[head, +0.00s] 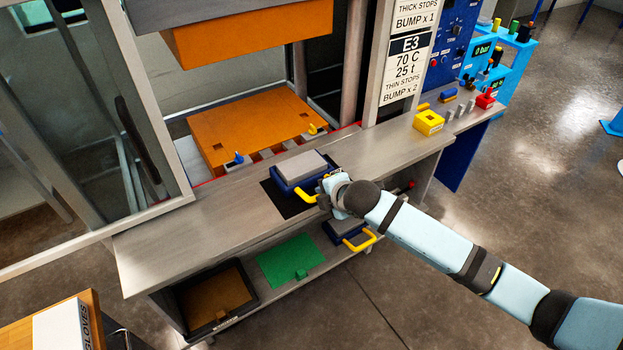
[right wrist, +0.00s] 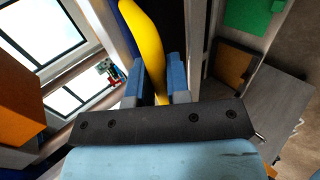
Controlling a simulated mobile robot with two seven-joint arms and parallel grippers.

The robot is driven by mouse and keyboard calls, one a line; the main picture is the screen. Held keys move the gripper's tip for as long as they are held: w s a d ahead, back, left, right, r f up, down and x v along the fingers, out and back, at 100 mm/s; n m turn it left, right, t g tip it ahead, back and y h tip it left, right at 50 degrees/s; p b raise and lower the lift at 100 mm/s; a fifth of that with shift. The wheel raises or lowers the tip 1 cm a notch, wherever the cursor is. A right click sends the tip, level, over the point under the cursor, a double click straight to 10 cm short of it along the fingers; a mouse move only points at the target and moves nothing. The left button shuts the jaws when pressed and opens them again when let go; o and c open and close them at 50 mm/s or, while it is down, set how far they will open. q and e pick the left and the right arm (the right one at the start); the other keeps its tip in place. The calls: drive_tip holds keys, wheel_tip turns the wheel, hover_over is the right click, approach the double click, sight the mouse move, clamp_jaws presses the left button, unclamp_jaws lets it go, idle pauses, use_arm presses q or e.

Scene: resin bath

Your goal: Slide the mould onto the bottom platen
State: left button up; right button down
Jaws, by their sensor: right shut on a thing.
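The mould (head: 297,171), a grey block in a blue frame with a yellow handle (head: 303,196), sits on a black mat on the steel ledge in front of the press. The orange bottom platen (head: 247,126) lies just beyond it, inside the press, apart from the mould. My right gripper (head: 325,188) is at the mould's front right side, shut on the yellow handle. In the right wrist view the handle (right wrist: 148,45) runs between the blue fingers (right wrist: 155,85). My arm hides part of the mould's right side. My left gripper is not in view.
The orange upper platen (head: 240,38) hangs above. Small blue and yellow pieces (head: 240,158) stand at the platen's front edge. A second mould (head: 346,231) sits on the lower shelf beside a green plate (head: 289,260). A glazed guard (head: 85,120) stands left; a yellow box (head: 428,122) right.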

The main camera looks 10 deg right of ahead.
sight(308, 175)
drive_tip(key=shift+w+a, duration=0.25)
drive_tip(key=shift+w, duration=0.35)
drive_tip(key=shift+w+a, duration=0.2)
drive_tip(key=shift+w, duration=0.4)
drive_tip(key=shift+w+a+b, duration=0.1)
drive_tip(key=shift+w+a, duration=0.15)
drive_tip(key=shift+w, duration=0.35)
drive_tip(key=shift+w+a+b, duration=0.1)
drive_tip(key=shift+w+a, duration=0.1)
drive_tip(key=shift+w, duration=0.45)
drive_tip(key=shift+w+a+b, duration=0.1)
drive_tip(key=shift+w+a, duration=0.15)
drive_tip(key=shift+w, duration=0.35)
drive_tip(key=shift+w+a, duration=0.1)
drive_tip(key=shift+w, duration=0.2)
